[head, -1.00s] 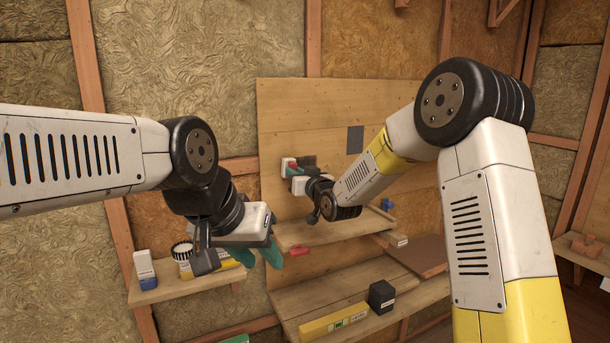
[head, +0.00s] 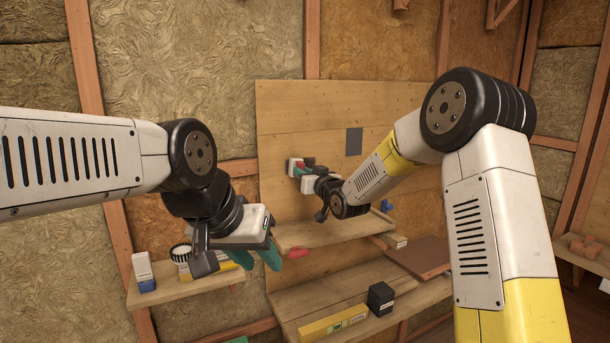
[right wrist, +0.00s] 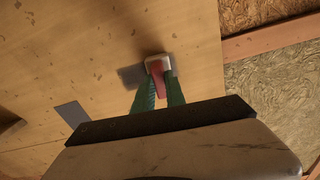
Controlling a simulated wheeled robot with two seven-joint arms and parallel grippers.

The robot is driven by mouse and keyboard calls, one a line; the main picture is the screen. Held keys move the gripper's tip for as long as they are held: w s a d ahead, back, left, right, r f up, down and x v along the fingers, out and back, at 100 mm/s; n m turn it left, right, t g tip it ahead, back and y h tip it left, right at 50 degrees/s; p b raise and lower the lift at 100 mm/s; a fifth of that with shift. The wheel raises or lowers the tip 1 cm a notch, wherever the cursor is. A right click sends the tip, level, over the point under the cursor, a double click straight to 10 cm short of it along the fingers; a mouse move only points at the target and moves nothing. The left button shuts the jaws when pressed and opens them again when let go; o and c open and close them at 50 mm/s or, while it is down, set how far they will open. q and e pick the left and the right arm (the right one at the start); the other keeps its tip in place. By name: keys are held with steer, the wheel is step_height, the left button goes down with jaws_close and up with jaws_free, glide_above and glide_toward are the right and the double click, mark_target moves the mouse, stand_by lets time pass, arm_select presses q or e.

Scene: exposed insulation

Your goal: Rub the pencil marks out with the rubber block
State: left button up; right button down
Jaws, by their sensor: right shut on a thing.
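The rubber block (head: 294,167), white with a red part, is in my right gripper (head: 306,169), up against the upright wooden board (head: 400,100). In the right wrist view the green fingers of the right gripper (right wrist: 158,93) are shut on the block (right wrist: 158,64). A grey pencil patch (right wrist: 131,76) shows beside the block and is partly hidden by it. A second grey patch (head: 354,141) is on the board to the right; it also shows in the right wrist view (right wrist: 72,114). My left gripper (head: 258,262) hangs lower left, green fingers apart, empty.
A small shelf (head: 330,231) is fixed to the board below the right gripper. A red item (head: 299,252) shows below the shelf. A lower bench holds a yellow level (head: 334,324) and a black box (head: 381,298). A left shelf (head: 180,290) holds a bottle (head: 143,271) and a tub.

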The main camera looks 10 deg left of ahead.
steer(key=w+d, duration=0.4)
steer(key=d, duration=0.2)
steer(key=shift+w+d, duration=0.3)
steer(key=shift+w, duration=0.1)
stand_by(0.4)
steer(key=shift+r, duration=0.1)
steer(key=s+a, duration=0.6)
steer(key=a, duration=0.4)
steer(key=shift+s, duration=0.4)
stand_by(0.4)
steer(key=shift+s, duration=0.1)
steer(key=shift+w+d+v, duration=0.1)
steer(key=shift+d+v, duration=0.05)
steer(key=shift+v, duration=1.3)
steer(key=shift+w+d+v, duration=0.1)
steer(key=shift+d+v, duration=0.1)
steer(key=shift+v, duration=1.25)
